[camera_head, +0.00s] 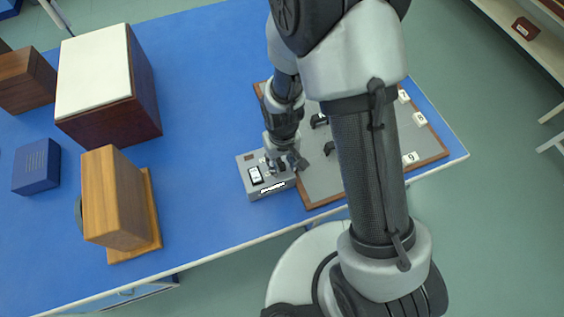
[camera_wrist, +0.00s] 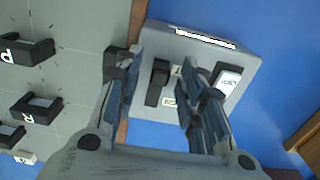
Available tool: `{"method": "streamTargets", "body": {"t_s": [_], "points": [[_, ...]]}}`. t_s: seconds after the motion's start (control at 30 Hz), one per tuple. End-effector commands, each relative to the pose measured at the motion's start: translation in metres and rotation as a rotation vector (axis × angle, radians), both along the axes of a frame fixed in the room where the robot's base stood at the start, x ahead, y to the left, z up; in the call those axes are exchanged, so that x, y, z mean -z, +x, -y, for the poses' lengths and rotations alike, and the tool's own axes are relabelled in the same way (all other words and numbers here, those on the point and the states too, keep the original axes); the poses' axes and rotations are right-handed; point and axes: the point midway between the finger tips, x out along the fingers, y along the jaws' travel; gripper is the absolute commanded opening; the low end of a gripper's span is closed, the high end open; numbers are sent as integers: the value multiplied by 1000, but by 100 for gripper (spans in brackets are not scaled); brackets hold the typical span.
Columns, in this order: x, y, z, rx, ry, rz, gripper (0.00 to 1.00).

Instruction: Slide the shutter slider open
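The grey control box (camera_head: 284,187) sits on the blue bench, beside the framed grey board. In the wrist view the box (camera_wrist: 205,58) shows a black slider (camera_wrist: 158,80) in a dark slot, with two small pale labels beside it. My gripper (camera_head: 289,162) is over the box's upper right part in the head view, hiding most of the slider. In the wrist view my gripper (camera_wrist: 155,78) is open, one finger on each side of the slider. A gap shows between the slider and each finger; contact cannot be told.
A white rocker switch (camera_head: 255,175) is on the same box, close to my right finger in the wrist view. The wood-framed board (camera_head: 319,180) with black holders borders the box. A wooden block on a base (camera_head: 118,198) stands left, with clear blue bench between.

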Motion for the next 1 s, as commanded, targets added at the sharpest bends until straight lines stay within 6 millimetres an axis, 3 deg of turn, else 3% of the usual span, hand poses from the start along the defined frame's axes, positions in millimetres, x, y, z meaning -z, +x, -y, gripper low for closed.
{"method": "streamTargets", "body": {"t_s": [0.23,0.77,1.0], "points": [[0,0,0,0,0,0,36],[0,0,0,0,0,0,1],[0,0,0,0,0,0,0]]}}
